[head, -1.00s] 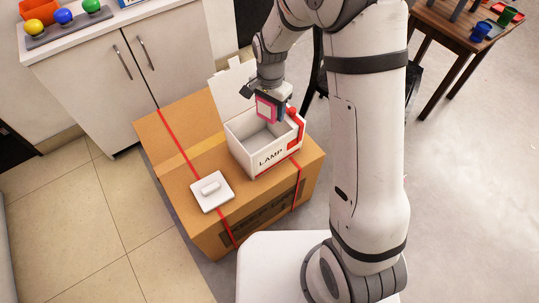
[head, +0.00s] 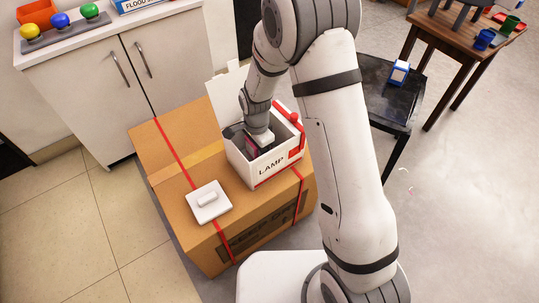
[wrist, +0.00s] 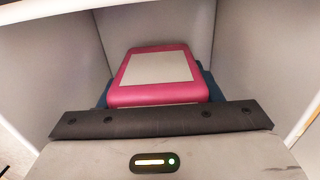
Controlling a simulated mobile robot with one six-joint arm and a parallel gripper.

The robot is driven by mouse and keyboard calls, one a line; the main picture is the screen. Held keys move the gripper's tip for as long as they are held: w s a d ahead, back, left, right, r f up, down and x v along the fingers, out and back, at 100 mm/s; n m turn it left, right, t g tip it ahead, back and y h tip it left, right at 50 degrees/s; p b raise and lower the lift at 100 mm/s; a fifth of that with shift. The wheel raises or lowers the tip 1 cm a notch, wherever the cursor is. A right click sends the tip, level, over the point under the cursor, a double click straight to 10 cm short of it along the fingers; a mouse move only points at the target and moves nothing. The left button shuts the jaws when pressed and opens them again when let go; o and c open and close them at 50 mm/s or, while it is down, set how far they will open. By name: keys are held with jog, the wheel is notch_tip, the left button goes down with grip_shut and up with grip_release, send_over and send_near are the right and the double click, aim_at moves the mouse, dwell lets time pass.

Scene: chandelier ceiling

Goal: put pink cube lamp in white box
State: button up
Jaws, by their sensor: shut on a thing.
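The white box (head: 240,153), marked LAMP, stands open on a large cardboard box, its flap raised at the back. My gripper (head: 254,149) reaches down inside it. In the wrist view my gripper (wrist: 158,105) is shut on the pink cube lamp (wrist: 120,96), which has a pale square face. The white box's inner walls (wrist: 245,60) rise around it. Whether the lamp touches the box floor is hidden.
The cardboard box (head: 165,170) with red straps bears a white square piece with a raised bar (head: 208,203). A white cabinet (head: 160,70) stands behind at left. Tiled floor at left is clear.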

jog(key=shift+f, duration=1.2)
jog(key=shift+b, duration=0.3)
jog(key=shift+f, duration=0.2)
jog(key=o, duration=1.1)
